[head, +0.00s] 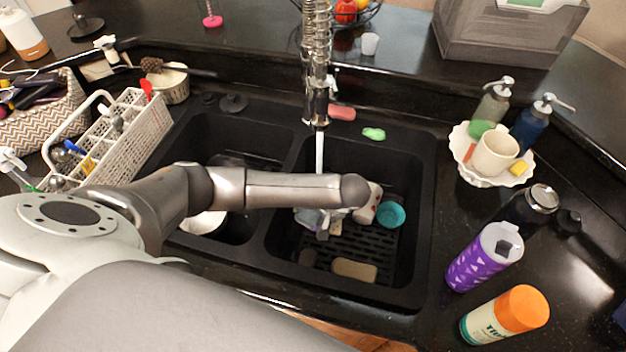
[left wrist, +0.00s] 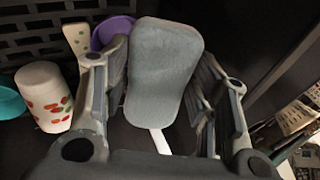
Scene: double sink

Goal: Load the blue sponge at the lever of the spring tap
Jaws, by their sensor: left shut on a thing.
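My left gripper (left wrist: 165,95) is shut on the blue sponge (left wrist: 165,60), which looks grey-blue and rounded in the left wrist view and stands between the two fingers. In the head view my left gripper (head: 325,222) is down in the right basin, mostly hidden under my forearm, and only a bit of the sponge (head: 306,216) shows. The spring tap (head: 317,60) rises behind the sink with its head above the right basin. A white streak (head: 320,152) runs down from it, apparently water. My right gripper is not in view.
The right basin holds a patterned white cup (left wrist: 45,95), a teal bowl (head: 390,214), a purple thing (left wrist: 110,32) and a tan block (head: 354,270). A pink sponge (head: 341,113) and green scrubber (head: 374,134) lie on the back rim. Bottles (head: 485,256) crowd the right counter.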

